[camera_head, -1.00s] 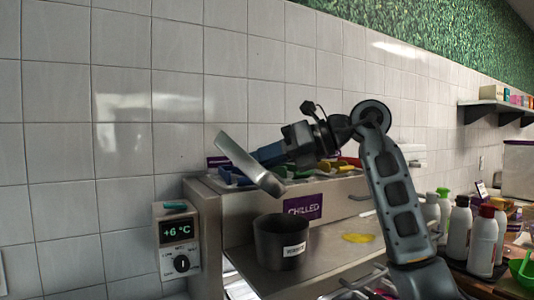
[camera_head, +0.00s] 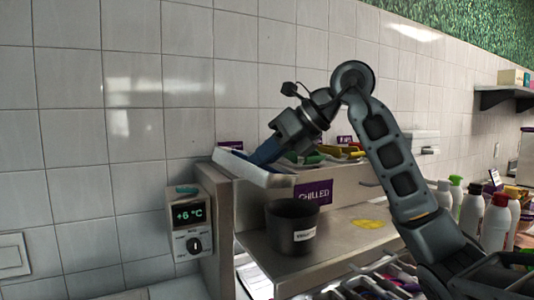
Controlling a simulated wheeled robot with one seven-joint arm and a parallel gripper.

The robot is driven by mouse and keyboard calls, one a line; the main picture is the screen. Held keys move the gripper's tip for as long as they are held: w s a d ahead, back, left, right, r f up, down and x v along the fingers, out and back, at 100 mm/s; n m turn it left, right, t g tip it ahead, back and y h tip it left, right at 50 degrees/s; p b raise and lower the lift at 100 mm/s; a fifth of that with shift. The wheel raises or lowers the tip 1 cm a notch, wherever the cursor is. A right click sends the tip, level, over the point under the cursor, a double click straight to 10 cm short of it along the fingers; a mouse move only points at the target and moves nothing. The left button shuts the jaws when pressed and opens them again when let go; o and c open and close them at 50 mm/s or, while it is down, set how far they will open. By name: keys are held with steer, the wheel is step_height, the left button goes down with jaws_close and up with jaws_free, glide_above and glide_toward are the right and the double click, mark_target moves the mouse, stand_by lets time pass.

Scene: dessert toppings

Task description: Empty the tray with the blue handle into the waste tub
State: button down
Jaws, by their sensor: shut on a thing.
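My gripper (camera_head: 277,147) is shut on the blue handle (camera_head: 266,154) of a pale metal tray (camera_head: 262,178). The tray hangs in the air in front of the chilled counter, slanting slightly down to the right. I cannot make out what is in it. The waste tub (camera_head: 292,236), a dark round tub with a white label, stands upright on the steel shelf below and to the right of the tray. The inside of the tub is hidden.
Behind the tray is the counter top with several coloured handles (camera_head: 345,151) and a purple CHILLED sign (camera_head: 313,192). A yellow patch (camera_head: 369,224) lies on the shelf. A temperature box (camera_head: 190,222) is at left, bottles (camera_head: 495,222) at right.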

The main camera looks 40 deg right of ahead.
steer(key=shift+w+a+f+n+g+h+b, duration=0.1)
steer(key=shift+a+f+n+g+h+b, duration=0.05)
steer(key=shift+f+g+h, duration=0.3)
steer(key=shift+w+a+f+n+g+h+b, duration=0.1)
steer(key=shift+a+f+n+g+h+b, duration=0.05)
steer(key=shift+f+g+h, duration=0.35)
steer(key=shift+w+a+r+g+h+p, duration=0.1)
steer(key=shift+r+g+h+p, duration=0.25)
steer(key=shift+r+h+p, duration=0.25)
